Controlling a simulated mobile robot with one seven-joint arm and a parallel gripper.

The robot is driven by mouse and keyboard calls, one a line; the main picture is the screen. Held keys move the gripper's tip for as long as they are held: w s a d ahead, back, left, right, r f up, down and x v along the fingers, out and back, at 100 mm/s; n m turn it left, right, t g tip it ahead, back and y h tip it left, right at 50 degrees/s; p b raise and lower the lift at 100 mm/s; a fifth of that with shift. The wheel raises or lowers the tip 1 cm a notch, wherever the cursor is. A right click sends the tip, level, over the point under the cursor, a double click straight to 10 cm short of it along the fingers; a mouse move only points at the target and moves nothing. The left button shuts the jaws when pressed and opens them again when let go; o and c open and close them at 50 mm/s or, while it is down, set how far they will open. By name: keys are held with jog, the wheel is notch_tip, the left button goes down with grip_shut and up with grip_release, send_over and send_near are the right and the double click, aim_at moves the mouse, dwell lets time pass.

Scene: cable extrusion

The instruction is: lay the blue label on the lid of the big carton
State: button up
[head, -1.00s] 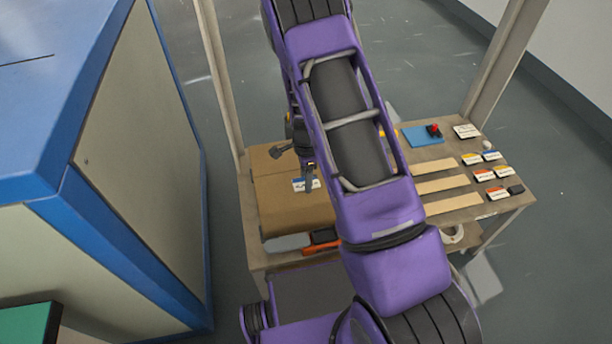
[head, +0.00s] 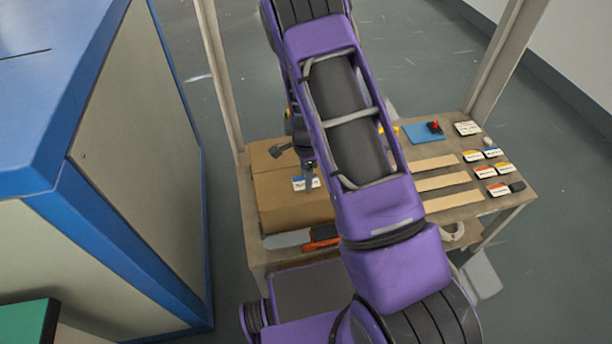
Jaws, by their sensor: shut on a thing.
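The big carton (head: 278,205) is a closed brown box at the left end of the workbench. My gripper (head: 310,180) is over its lid, partly hidden by my purple arm. It is shut on a small white label with a blue band (head: 300,184), which shows in front of the lid. I cannot tell whether the label touches the lid or hangs just above it.
The workbench (head: 465,198) holds several other labels (head: 485,172) at the right, pale strips (head: 447,182), and a blue pad (head: 422,134) with a red-topped item. An orange-handled tool (head: 322,238) lies before the carton. A large blue-edged cabinet (head: 150,150) stands left.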

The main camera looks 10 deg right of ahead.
jog(key=shift+f+b, duration=0.4)
jog(key=shift+f, duration=0.15)
jog(key=o, duration=1)
jog(key=shift+o, duration=0.2)
jog(key=shift+r, duration=0.15)
notch_tip(320, 180, up, 17)
jog(key=p, duration=0.2)
jog(key=shift+p, duration=0.35)
jog(key=shift+r, duration=0.15)
